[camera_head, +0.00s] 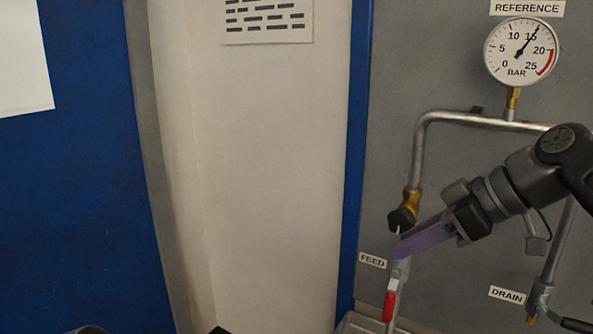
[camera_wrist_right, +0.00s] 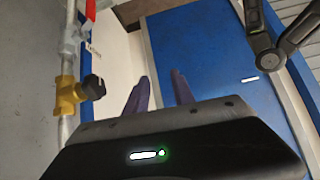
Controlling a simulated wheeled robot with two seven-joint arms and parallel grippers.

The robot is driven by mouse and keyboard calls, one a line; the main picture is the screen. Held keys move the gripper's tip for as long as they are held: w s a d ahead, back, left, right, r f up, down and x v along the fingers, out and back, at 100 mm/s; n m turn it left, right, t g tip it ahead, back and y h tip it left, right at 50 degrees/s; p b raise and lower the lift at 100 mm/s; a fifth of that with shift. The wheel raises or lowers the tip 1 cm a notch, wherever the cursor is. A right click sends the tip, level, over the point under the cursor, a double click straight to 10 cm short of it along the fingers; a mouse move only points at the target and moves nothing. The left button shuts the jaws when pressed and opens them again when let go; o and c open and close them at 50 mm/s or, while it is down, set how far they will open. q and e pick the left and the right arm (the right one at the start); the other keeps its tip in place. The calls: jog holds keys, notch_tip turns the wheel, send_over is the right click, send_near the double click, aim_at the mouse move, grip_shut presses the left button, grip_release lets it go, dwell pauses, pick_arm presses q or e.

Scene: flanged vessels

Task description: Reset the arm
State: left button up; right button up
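My right gripper (camera_head: 398,247) reaches in from the right in the head view, its purple fingers pointing left in front of the pipe panel. In the right wrist view the two purple fingers (camera_wrist_right: 161,77) stand apart with nothing between them, so it is open and empty. In the head view the fingers overlap the pipe just below a black knob (camera_head: 402,220). In the right wrist view that knob (camera_wrist_right: 94,87), on a brass valve (camera_wrist_right: 67,96), is left of the fingers with a gap between. My left gripper is not clearly visible.
A grey panel (camera_head: 455,70) carries a REFERENCE gauge (camera_head: 522,51), bent pipe (camera_head: 465,119), FEED label (camera_head: 373,261), DRAIN label (camera_head: 507,295) and red handle (camera_head: 390,306). A drain valve (camera_head: 540,296) is at lower right. A pale wall (camera_head: 265,170) and blue panel (camera_head: 75,200) lie left, with free space before them.

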jog(key=w+a+f+m+g+h, duration=0.15)
jog(key=w+f, duration=0.25)
jog(key=f, duration=0.6)
jog(key=w+a+f+m+t, duration=0.1)
jog(key=w+f+m, duration=0.2)
jog(key=f, duration=0.7)
notch_tip(320, 180, down, 20)
jog(key=s+a+m+g+h, duration=0.2)
jog(key=m, duration=0.1)
jog(key=s+a+f+m, duration=0.3)
jog(key=s+f, duration=0.8)
jog(key=f, duration=0.4)
jog(key=s+a+f+m+g, duration=0.1)
jog(key=s+f, duration=0.3)
jog(key=s, duration=0.3)
jog(key=s+a+f+m, duration=0.1)
jog(key=s+a+f, duration=0.1)
jog(key=s, duration=0.6)
jog(key=shift+s+a+f+g, duration=0.15)
jog(key=shift+s+f+g, duration=0.15)
jog(key=shift+f, duration=0.6)
jog(key=shift+w, duration=0.15)
